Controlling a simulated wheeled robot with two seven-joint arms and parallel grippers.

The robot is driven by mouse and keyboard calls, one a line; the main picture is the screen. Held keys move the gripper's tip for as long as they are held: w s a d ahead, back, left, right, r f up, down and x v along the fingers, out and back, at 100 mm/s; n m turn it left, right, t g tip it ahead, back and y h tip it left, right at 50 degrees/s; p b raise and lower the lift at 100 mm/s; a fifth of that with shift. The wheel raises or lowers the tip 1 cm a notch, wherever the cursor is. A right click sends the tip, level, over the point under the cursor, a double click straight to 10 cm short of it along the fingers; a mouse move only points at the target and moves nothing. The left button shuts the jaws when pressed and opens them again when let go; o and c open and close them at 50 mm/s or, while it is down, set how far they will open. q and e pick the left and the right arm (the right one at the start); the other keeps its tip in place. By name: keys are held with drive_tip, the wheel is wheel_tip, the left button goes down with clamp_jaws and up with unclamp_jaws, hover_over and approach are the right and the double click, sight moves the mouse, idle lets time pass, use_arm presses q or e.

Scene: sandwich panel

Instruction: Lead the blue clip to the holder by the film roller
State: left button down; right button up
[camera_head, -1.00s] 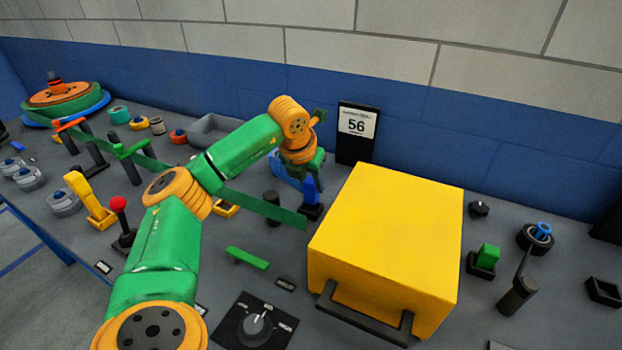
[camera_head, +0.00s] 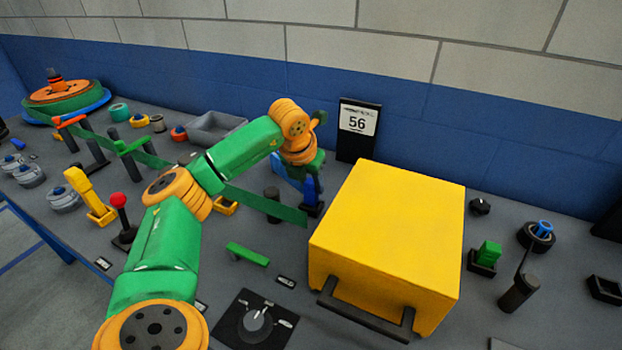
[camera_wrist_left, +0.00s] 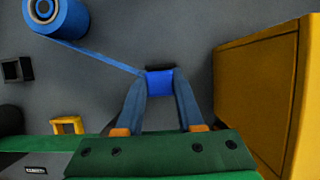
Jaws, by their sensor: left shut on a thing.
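My left gripper (camera_wrist_left: 160,86) is shut on the blue clip (camera_wrist_left: 160,83) beside the yellow box. In the head view the clip (camera_head: 310,190) shows as a small blue block with a black piece (camera_head: 313,209) under it; I cannot tell whether they touch. In the left wrist view a blue film strip (camera_wrist_left: 100,57) runs from the blue film roll (camera_wrist_left: 55,16) at upper left to the clip. A small black open-topped holder (camera_wrist_left: 17,70) stands below the roll at the left edge. My arm hides that area in the head view. My right gripper is out of view.
The large yellow box (camera_head: 385,235) stands close to the right of my left gripper. A green strip (camera_head: 265,207) passes in front, by a dark post (camera_head: 272,205). A black sign (camera_head: 357,130) reading 56 stands behind. A red-knobbed lever (camera_head: 118,201) is at left.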

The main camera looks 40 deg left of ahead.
use_arm(q)
drive_tip(key=shift+f, duration=0.3)
drive_tip(key=shift+f+b, duration=0.65)
drive_tip(key=shift+f, duration=0.15)
drive_tip(key=shift+c, duration=2.2)
unclamp_jaws()
drive_tip(key=shift+r, duration=0.15)
